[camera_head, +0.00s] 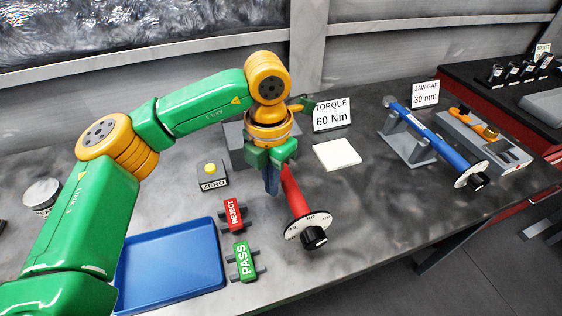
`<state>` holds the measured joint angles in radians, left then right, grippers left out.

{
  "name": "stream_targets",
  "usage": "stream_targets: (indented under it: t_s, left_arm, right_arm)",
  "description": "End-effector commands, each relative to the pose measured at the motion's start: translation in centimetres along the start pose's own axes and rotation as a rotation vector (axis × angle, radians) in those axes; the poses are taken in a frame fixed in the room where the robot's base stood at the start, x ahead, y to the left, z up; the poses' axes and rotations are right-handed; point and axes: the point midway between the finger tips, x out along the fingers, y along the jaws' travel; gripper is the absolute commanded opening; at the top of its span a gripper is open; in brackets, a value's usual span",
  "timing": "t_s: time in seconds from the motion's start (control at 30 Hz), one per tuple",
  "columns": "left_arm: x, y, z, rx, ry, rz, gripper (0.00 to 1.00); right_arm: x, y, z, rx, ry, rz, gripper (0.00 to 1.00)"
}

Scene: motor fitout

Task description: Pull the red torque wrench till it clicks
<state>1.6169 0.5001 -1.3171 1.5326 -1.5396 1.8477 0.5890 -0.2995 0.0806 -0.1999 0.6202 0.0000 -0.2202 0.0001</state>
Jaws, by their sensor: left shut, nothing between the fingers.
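The red torque wrench (291,193) points toward the front of the grey bench, with a white dial and black knob (314,238) at its near end. Its far end is hidden behind my left gripper and arm. My left gripper (271,188) points down just left of the red handle. Its fingers are shut with nothing between them. I cannot tell whether they touch the handle. A sign reading "TORQUE 60 Nm" (332,114) stands behind the wrench. My right gripper is not in view.
A blue wrench (433,137) rests on a grey stand (405,146) at right. A blue tray (172,262), red REJECT block (233,214), green PASS block (244,261) and yellow-buttoned ZERO box (212,179) lie left. A white pad (337,154) is behind. Bench right of the red wrench is clear.

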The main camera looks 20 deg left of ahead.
Motion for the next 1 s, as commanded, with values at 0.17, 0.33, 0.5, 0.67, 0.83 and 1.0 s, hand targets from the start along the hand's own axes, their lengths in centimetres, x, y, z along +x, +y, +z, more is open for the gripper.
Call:
stream_targets:
  t_s: [0.17, 0.33, 0.5, 0.67, 0.83, 1.0]
  left_arm:
    - [0.0, 0.0, 0.0, 0.000, 0.000, 0.000, 0.00]
    - [0.0, 0.0, 0.0, 0.000, 0.000, 0.000, 0.00]
    - [0.7, 0.0, 0.0, 0.000, 0.000, 0.000, 0.00]
    - [2.0, 0.0, 0.0, 0.000, 0.000, 0.000, 0.00]
    - [2.3, 0.0, 0.0, 0.000, 0.000, 0.000, 0.00]
    - [2.2, 0.0, 0.0, 0.000, 0.000, 0.000, 0.00]
  right_arm:
    - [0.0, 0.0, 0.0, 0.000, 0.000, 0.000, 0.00]
    - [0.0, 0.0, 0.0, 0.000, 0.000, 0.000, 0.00]
    - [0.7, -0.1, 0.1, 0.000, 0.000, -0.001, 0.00]
    - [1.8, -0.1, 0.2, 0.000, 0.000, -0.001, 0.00]
    - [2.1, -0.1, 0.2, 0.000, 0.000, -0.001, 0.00]
    - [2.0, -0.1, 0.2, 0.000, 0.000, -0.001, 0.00]
